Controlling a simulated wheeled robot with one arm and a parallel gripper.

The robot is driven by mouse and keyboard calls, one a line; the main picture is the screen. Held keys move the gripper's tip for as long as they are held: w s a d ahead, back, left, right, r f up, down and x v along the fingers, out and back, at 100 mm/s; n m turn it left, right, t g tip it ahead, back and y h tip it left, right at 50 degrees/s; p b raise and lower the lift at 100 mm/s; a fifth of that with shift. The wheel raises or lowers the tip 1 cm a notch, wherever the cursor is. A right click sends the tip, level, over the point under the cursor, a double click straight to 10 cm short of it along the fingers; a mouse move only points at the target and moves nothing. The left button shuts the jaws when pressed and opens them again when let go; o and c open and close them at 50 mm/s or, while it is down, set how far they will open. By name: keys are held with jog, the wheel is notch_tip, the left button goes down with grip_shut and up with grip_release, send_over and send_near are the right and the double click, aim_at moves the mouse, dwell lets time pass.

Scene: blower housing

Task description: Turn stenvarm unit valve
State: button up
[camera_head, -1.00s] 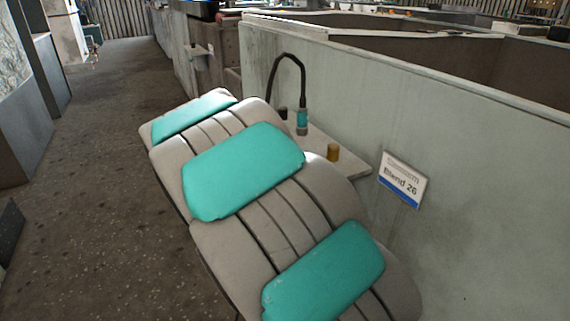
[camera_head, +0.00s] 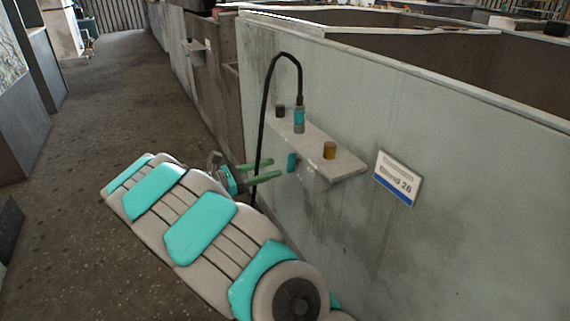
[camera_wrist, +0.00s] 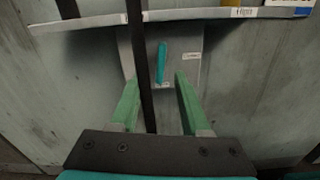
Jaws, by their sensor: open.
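A teal valve handle (camera_head: 292,162) sits under the small shelf on the pale wall. In the wrist view the handle (camera_wrist: 161,62) stands upright on a grey plate (camera_wrist: 190,50), ahead of my gripper and between the lines of its fingers. My gripper (camera_head: 262,169) is open, its two green fingers apart and pointing at the wall. In the wrist view the open fingers (camera_wrist: 156,100) are empty and short of the handle. A black hose runs down across the wrist view, just left of the handle.
The shelf (camera_head: 345,168) carries a dark cap (camera_head: 280,111), a teal cylinder (camera_head: 299,118) and an amber cylinder (camera_head: 330,150). The black hose (camera_head: 262,125) loops from the teal cylinder down past my fingers. A "Blend 26" sign (camera_head: 398,178) is on the wall.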

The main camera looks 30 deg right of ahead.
aim_at(291, 163)
jog(key=shift+d, duration=2.6)
grip_shut()
